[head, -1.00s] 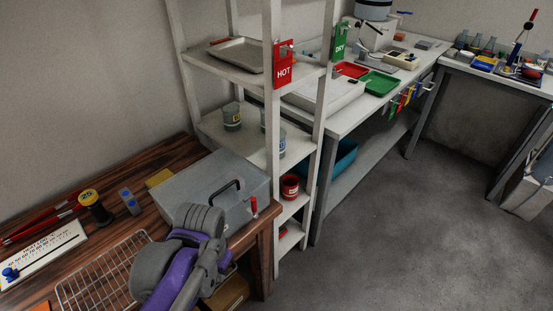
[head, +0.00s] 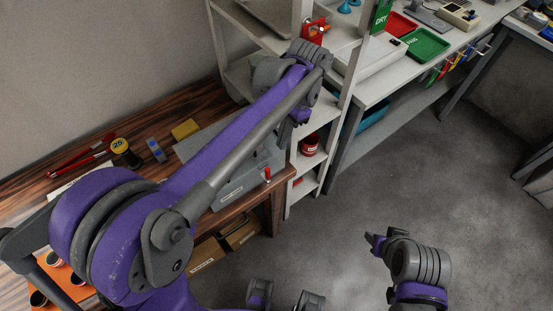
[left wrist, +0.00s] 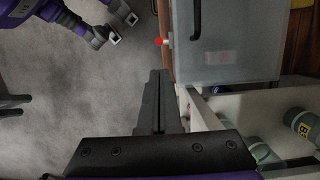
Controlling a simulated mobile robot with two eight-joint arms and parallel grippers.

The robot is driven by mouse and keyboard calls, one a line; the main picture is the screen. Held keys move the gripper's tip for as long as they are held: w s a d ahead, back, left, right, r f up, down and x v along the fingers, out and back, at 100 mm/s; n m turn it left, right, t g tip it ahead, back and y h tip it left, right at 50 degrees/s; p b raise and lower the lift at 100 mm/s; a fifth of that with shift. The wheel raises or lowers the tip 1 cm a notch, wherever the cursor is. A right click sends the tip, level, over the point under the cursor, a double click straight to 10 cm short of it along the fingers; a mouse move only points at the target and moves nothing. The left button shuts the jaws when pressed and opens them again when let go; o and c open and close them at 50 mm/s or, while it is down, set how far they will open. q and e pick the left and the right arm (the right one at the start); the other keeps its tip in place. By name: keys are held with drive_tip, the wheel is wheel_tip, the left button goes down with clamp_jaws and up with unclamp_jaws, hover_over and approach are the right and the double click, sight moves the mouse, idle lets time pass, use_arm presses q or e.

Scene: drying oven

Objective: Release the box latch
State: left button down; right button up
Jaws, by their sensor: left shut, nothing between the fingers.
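The grey metal box (head: 232,190) stands on the wooden table, partly hidden behind my left arm in the head view. Its red latch (head: 267,174) is on the front side near the right corner. In the left wrist view the box (left wrist: 225,55) is at upper right, its red latch (left wrist: 160,41) on its left side. My left gripper (left wrist: 159,75) is shut and empty. In that view its fingertips lie just below the latch, apart from it. In the head view its hand is beyond the box's right end, by the shelf. Part of my right arm (head: 415,265) shows at lower right; its fingers are unclear.
The white shelf rack (head: 298,165) stands close to the box's right end and holds a red cup (head: 309,146). A yellow block (head: 185,129) and a blue block (head: 155,150) lie on the table. The floor at right is open.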

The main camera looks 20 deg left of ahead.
sight(268, 176)
use_arm(q)
drive_tip(key=x, duration=1)
drive_tip(key=shift+b, duration=0.3)
